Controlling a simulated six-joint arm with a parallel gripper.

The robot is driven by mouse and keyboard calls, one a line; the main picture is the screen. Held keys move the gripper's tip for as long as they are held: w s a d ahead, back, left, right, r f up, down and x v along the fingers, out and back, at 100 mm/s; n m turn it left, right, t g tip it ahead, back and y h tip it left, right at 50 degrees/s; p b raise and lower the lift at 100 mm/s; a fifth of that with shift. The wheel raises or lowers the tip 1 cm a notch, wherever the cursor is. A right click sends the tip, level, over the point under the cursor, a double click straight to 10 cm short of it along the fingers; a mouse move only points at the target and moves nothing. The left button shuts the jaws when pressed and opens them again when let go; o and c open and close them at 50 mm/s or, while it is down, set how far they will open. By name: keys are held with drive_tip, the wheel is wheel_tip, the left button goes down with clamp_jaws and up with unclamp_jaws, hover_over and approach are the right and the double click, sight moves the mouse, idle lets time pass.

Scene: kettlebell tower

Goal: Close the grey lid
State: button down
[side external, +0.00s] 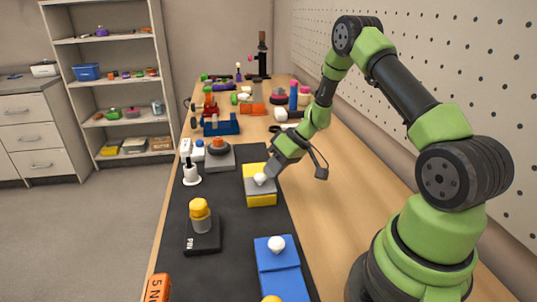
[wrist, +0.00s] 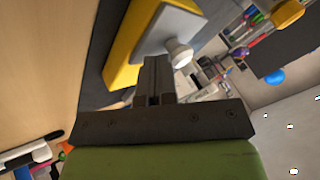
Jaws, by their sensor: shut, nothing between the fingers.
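The grey lid (side external: 261,188) lies flat on the yellow box (side external: 262,200), with yellow showing on its near and far sides. A white knob (side external: 261,179) stands on the lid. In the wrist view the grey lid (wrist: 165,27), the knob (wrist: 179,54) and the yellow box (wrist: 122,62) show just beyond my fingers. My gripper (side external: 272,173) is shut and empty, right beside the knob; its fingertips (wrist: 157,62) also show in the wrist view. I cannot tell whether they touch the knob or lid. The fingers hide part of the box.
A blue box (side external: 280,285) with a white knob stands nearer the camera. A black block with a yellow-topped post (side external: 201,214) is at left, and a grey block with an orange button (side external: 217,150) behind. Several items crowd the far table; wood at right is clear.

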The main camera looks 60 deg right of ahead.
drive_tip(key=d, duration=0.3)
drive_tip(key=s+d, duration=0.1)
drive_tip(key=shift+d+r, duration=0.3)
drive_tip(key=shift+r, duration=0.1)
drive_tip(key=v, duration=0.9)
drive_tip(key=s+a+r+h, duration=0.2)
drive_tip(key=a+r, duration=1.1)
drive_tip(key=a, duration=0.1)
drive_tip(key=s+a+r+m+t+h, duration=0.1)
drive_tip(key=s+a+r+m, duration=0.2)
drive_tip(key=s+a, duration=0.6)
drive_tip(key=s+r, duration=0.1)
drive_tip(key=s, duration=0.2)
drive_tip(key=shift+s+a+r+t, duration=0.25)
drive_tip(key=shift+s+a+t, duration=0.15)
